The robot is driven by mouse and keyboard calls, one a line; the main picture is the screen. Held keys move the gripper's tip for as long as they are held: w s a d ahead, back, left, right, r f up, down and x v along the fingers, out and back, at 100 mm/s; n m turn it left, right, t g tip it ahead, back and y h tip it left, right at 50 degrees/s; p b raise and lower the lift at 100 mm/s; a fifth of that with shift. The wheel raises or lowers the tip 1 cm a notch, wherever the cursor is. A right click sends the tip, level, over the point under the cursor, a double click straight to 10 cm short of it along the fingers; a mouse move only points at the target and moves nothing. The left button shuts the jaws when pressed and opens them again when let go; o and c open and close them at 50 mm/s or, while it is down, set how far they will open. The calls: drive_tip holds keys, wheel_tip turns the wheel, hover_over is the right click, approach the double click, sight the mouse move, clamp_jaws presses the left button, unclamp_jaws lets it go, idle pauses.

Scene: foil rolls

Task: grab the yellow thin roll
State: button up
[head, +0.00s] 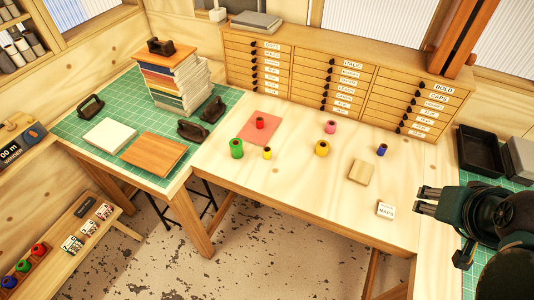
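Two yellow rolls stand on the light wooden table (290,188). The thinner, smaller yellow roll (267,153) stands just right of the green roll (236,149). The thicker yellow roll (321,148) stands farther right. My gripper (419,200) is at the right of the head view, pointing left, well apart from both yellow rolls. Its two fingertips show a gap between them, and nothing is seen in it.
A red roll (260,123) stands on a pink sheet (267,138). A pink roll (330,127) and a blue roll (382,150) stand toward the back right. A wooden block (361,172) and a white MAPS block (385,210) lie nearer my gripper. Drawers (340,85) line the back.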

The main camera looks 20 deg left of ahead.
drive_tip(key=w+a+r+n+g+y, duration=0.15)
drive_tip(key=w+a+n, duration=0.25)
drive_tip(key=w+a, duration=0.7)
drive_tip(key=n+g+h+p, duration=0.1)
drive_tip(key=n+g+h, duration=0.1)
drive_tip(key=n+g, duration=0.6)
hover_over(267, 153)
drive_tip(key=w, duration=0.1)
wheel_tip(267, 153, down, 22)
drive_tip(key=n+t, duration=0.2)
drive_tip(key=t, duration=0.1)
drive_tip(key=shift+w+a+r+g+y, duration=0.1)
drive_tip(key=shift+w+a+g+y, duration=0.1)
drive_tip(key=shift+g+y, duration=0.05)
drive_tip(key=shift+f+p, duration=0.3)
drive_tip(key=shift+f, duration=1)
drive_tip(key=shift+f, duration=0.1)
